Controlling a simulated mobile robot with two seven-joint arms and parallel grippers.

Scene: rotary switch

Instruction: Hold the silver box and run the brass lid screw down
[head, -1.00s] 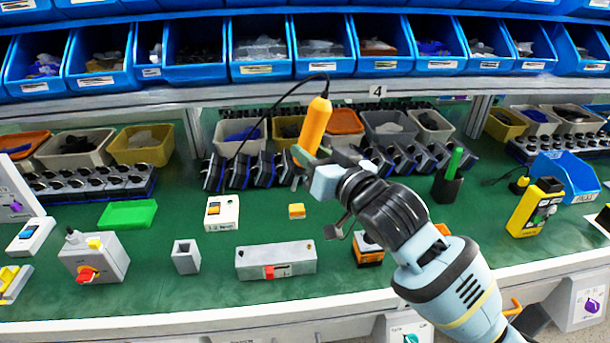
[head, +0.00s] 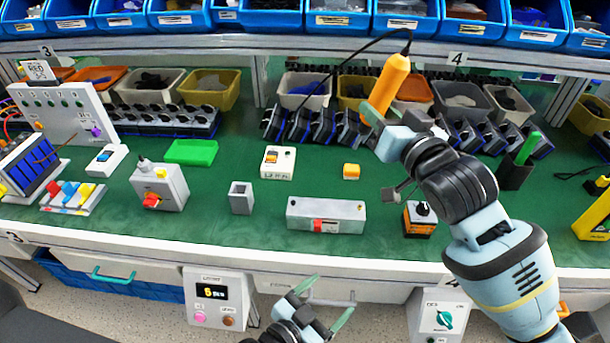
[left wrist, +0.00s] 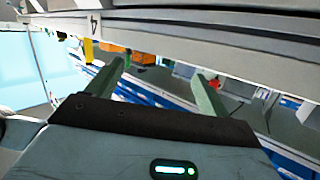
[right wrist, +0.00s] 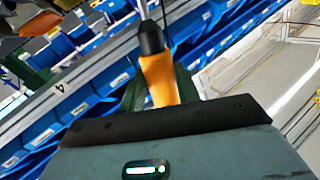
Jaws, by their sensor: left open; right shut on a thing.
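The silver box (head: 304,215), a long grey metal box with a red part on its front, lies on the green bench top in the head view. Small dark spots show near the ends of its lid; I cannot tell which is the brass screw. My right gripper (head: 378,128) is shut on an orange corded driver (head: 392,80), above and behind the box; the driver (right wrist: 158,78) also shows in the right wrist view. My left gripper (head: 318,303) is open and empty, in front of and below the bench edge; its two fingers (left wrist: 163,85) show in the left wrist view.
A grey box with a red knob (head: 172,188), a small grey open block (head: 241,200) and a white switch box (head: 278,162) stand left of the silver box. An orange-and-black device (head: 420,222) stands to its right. Drawers and control boxes (head: 212,295) sit below the bench edge (head: 150,250).

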